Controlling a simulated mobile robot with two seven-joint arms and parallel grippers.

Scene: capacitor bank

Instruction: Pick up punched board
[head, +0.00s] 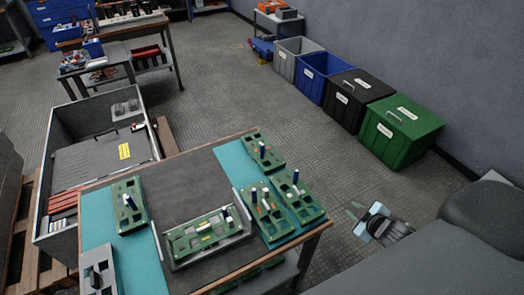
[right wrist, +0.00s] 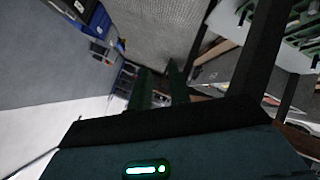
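Several green punched boards with rectangular cutouts and upright cylinders lie on the table. One board (head: 203,236) sits in a grey tray (head: 176,265) at the middle front. Others lie on the right teal mat: a back board (head: 270,161), a front left board (head: 266,221) and a front right board (head: 306,208). Another board (head: 127,219) lies on the left mat. My right gripper (head: 352,211) is off the table's right side, over the floor, apart from every board. Its fingers (right wrist: 159,85) are spread and empty. My left gripper is out of view.
The table's right edge (head: 318,233) lies between my right gripper and the boards. A green bin (head: 400,132), black bin (head: 354,97), blue bin (head: 322,75) and grey bin (head: 295,57) line the wall. A grey crate (head: 55,245) stands left.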

